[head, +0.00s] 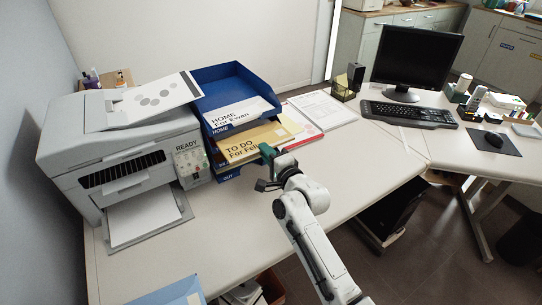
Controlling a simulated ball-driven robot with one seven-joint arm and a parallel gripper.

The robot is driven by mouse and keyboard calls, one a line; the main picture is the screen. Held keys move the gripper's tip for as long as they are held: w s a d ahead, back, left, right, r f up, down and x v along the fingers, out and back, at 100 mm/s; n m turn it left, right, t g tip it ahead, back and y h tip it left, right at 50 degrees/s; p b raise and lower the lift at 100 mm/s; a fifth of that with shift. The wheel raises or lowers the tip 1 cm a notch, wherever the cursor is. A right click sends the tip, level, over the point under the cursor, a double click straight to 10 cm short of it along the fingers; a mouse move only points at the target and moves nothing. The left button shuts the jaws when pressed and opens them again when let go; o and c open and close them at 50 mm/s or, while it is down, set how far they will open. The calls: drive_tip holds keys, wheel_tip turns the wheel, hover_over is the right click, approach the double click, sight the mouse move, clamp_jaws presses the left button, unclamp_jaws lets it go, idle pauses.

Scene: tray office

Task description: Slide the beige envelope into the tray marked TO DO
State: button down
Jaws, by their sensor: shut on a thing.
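The beige envelope (254,139), printed "TO DO For Feli…", lies level at the blue tray stack, below the top tray. Its front part sticks out toward me and its back is hidden under the tray above. My gripper (266,157) is at the envelope's front right corner, shut on it. The gripper hides the end of the printed name. The middle tray's own label is mostly covered by the envelope, so I cannot read it or tell how deep the envelope sits. The top tray (238,84) is marked HOME and the lowest tray (229,175) is marked OUT.
A white envelope (243,113) reading "HOME For Ewan" lies in the top tray. The printer (124,150) stands close on the left. Papers and a red-edged folder (304,141) lie right of the stack. The desk in front (235,220) is clear.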

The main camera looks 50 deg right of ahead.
sight(248, 131)
drive_tip(key=x, duration=0.9)
drive_tip(key=shift+w, duration=0.1)
drive_tip(key=shift+b+x, duration=0.75)
drive_tip(key=shift+x, duration=0.5)
drive_tip(key=shift+d, duration=0.15)
drive_tip(key=c, duration=1.2)
unclamp_jaws()
drive_tip(key=shift+o, duration=0.3)
drive_tip(key=shift+f, duration=0.1)
drive_tip(key=shift+f, duration=0.1)
drive_tip(key=shift+s+f, duration=0.1)
drive_tip(key=shift+s, duration=0.45)
drive_tip(key=v, duration=1)
drive_tip(key=shift+r, duration=0.4)
